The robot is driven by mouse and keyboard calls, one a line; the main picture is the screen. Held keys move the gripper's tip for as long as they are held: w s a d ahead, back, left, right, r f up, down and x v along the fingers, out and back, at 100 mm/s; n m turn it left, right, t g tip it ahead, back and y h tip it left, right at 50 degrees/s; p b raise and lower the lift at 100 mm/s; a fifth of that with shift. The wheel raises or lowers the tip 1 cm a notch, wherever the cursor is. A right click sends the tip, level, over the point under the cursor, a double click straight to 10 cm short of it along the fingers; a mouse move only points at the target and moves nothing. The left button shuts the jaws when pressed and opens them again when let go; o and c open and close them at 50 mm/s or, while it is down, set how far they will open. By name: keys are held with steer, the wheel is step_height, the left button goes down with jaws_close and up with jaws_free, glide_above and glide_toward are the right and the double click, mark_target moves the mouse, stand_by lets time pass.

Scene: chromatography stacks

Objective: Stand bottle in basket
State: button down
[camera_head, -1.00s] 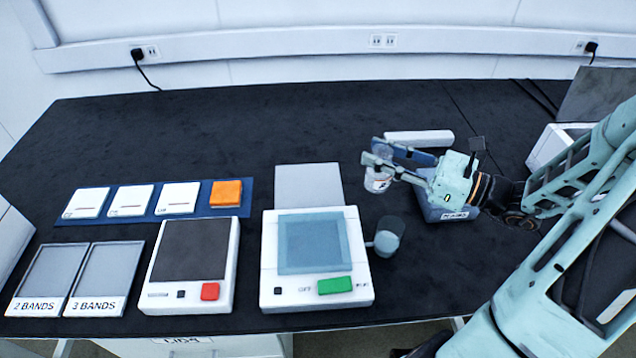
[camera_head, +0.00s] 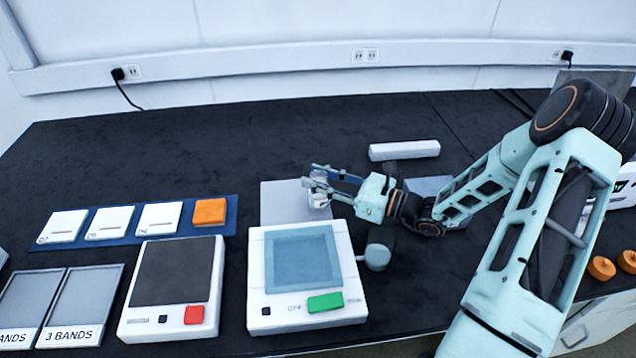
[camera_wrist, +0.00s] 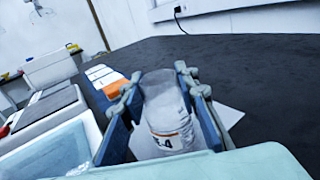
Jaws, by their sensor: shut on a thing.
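A small pale, clear-looking bottle (camera_head: 318,200) with a white label is held in my gripper (camera_head: 318,188). In the wrist view the bottle (camera_wrist: 165,110) stands between the two blue finger pads, and its label reads "E-4" or similar with an orange stripe. My gripper is shut on it, above or near the grey flat plate (camera_head: 283,203) behind the green-button device. A blue-grey bin (camera_head: 428,186) lies behind my forearm, mostly hidden; I cannot tell whether it is the basket.
The red-button device (camera_head: 140,322) and a blue strip with white cards and an orange block (camera_head: 210,212) are to the left. A white bar (camera_head: 404,149) lies behind.

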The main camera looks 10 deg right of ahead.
steer(key=shift+f, duration=0.45)
steer(key=shift+f, duration=0.2)
steer(key=c, duration=1.5)
jaws_free()
steer(key=shift+r, duration=0.1)
